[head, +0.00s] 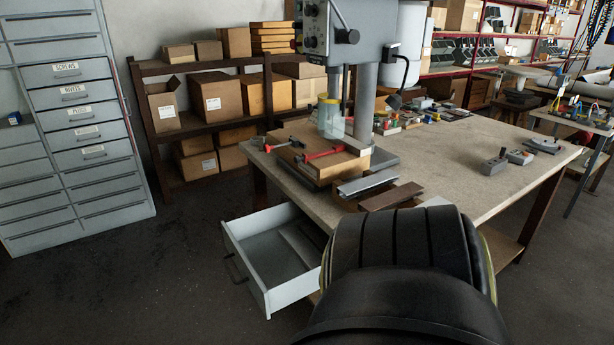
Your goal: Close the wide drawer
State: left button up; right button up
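A wide, light grey drawer (246,282) stands pulled out from under the left side of the workbench (470,155). Its front panel faces left and carries a dark bar handle (234,268). Its inside is visible, with a pale flat piece (300,246) at its right part. The drawer's right end is hidden by a large black rounded part in the foreground, which looks like my own arm. Neither of my grippers shows in the head view, so I cannot see either one touching the drawer.
A drill press (328,30) stands on the bench with red-handled clamps (325,153) and metal profiles (367,183). A grey drawer cabinet (85,130) stands at the left. Shelves with cardboard boxes (212,100) line the back. The floor (150,260) left of the drawer is clear.

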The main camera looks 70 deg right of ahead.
aim_at(276, 279)
jog(key=z, duration=1.45)
jog(key=k, duration=0.55)
jog(key=u, duration=0.4)
jog(key=i, duration=0.8)
jog(key=z, duration=1.25)
jog(key=i, duration=0.65)
jog(key=z, duration=0.75)
